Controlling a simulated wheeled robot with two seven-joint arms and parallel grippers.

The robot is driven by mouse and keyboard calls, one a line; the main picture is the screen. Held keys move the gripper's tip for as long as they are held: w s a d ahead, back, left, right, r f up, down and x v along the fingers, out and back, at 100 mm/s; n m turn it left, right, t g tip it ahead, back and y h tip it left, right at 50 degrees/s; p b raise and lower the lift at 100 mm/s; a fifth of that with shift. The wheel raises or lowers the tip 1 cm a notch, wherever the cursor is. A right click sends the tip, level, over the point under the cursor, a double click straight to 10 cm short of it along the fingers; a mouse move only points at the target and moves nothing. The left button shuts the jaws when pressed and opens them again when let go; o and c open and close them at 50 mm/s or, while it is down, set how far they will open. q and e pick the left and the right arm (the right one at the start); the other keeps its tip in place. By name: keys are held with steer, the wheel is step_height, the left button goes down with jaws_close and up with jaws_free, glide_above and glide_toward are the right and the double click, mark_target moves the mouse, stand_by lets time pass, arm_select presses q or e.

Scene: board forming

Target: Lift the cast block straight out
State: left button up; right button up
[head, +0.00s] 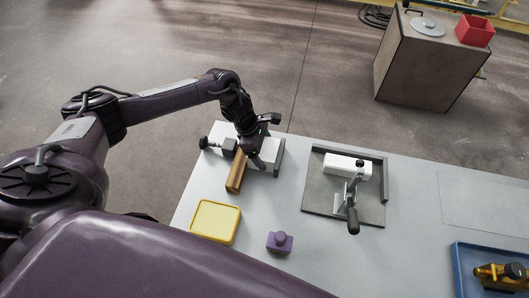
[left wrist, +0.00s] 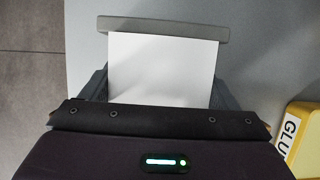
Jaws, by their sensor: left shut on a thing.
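The pale cast block (head: 270,151) is at the back left of the table, beside a grey wall piece. In the left wrist view the block (left wrist: 162,72) is white and flat-faced, with dark fingers at both sides and a grey bar (left wrist: 163,26) along its far edge. My left gripper (head: 256,158) points down over it and is shut on it; the fingers hide part of the block. I cannot tell whether the block is clear of the table. My right gripper is not in view.
A brown bar (head: 236,172) and a dark clamp piece (head: 229,146) lie close left of the block. A yellow box (head: 215,222) and purple knobbed block (head: 280,242) are nearer. A toggle-clamp fixture (head: 316,202) with a white block (head: 340,163) stands right. A blue tray (head: 462,270) is front right.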

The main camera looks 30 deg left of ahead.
mark_target(264, 147)
arm_select(q)
steer(key=shift+w+r, duration=0.1)
steer(key=shift+r, duration=0.2)
steer(key=shift+r+p, duration=0.55)
steer(key=shift+r, duration=0.1)
steer(key=shift+r+p, duration=1.55)
steer(key=shift+r, duration=1.55)
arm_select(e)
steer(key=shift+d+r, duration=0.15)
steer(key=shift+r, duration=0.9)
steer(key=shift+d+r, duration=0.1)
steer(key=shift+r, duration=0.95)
